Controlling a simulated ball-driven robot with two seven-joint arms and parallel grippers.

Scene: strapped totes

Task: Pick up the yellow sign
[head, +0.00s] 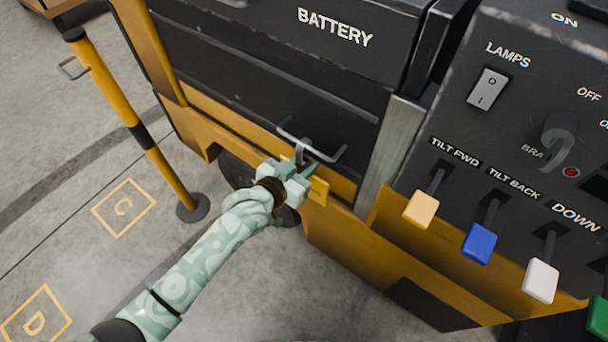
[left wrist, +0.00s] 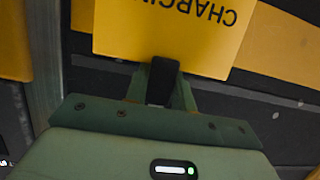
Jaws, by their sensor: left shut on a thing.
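The yellow sign (left wrist: 170,32) fills the top of the left wrist view, with dark lettering that reads "CHARGIN" upside down before it is cut off. In the head view only part of the sign (head: 319,191) shows beside my left gripper (head: 303,172); the rest is hidden behind the gripper. The sign is by the bar handle and hook (head: 302,150) on the battery box front. I cannot tell whether it touches the hook. My right gripper is not in view.
The black battery box (head: 270,60) stands behind the sign, on a yellow-framed truck. A panel (head: 520,110) with a lamp switch and coloured levers, such as the yellow lever (head: 421,209), is at the right. A yellow post (head: 140,130) stands at the left. Floor between is clear.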

